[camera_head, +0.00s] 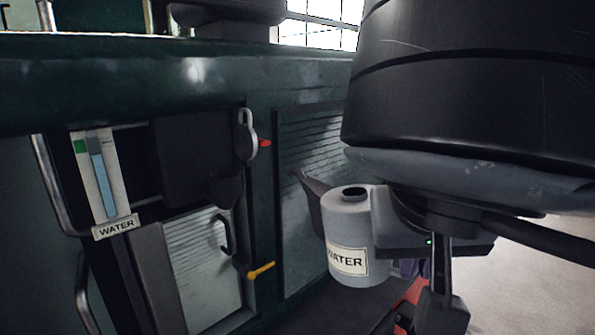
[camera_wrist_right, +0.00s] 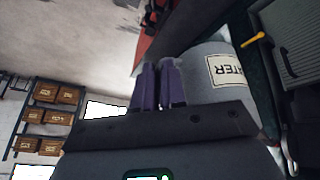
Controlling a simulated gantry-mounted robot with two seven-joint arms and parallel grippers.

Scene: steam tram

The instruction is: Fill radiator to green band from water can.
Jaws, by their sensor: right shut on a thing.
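A grey water can (camera_head: 347,222) with a WATER label stands about upright in the air at centre right of the head view, its dark spout pointing up and left. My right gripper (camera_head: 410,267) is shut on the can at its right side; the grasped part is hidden. In the right wrist view, the purple fingers (camera_wrist_right: 158,75) are close together beside the can (camera_wrist_right: 205,75). The radiator's water gauge (camera_head: 106,190) is at the left, with a green band (camera_head: 81,147) near its top. Its blue column reaches about the band's lower edge; the exact level is unclear. My left gripper is not in view.
The dark green tram side fills the left and middle. A grey padlock-like fitting (camera_head: 247,135), a red lever (camera_head: 264,143) and a yellow lever (camera_head: 261,271) stick out between the gauge and can. Louvred panels lie behind. Boxes on shelves (camera_wrist_right: 50,105) are far off in the wrist view.

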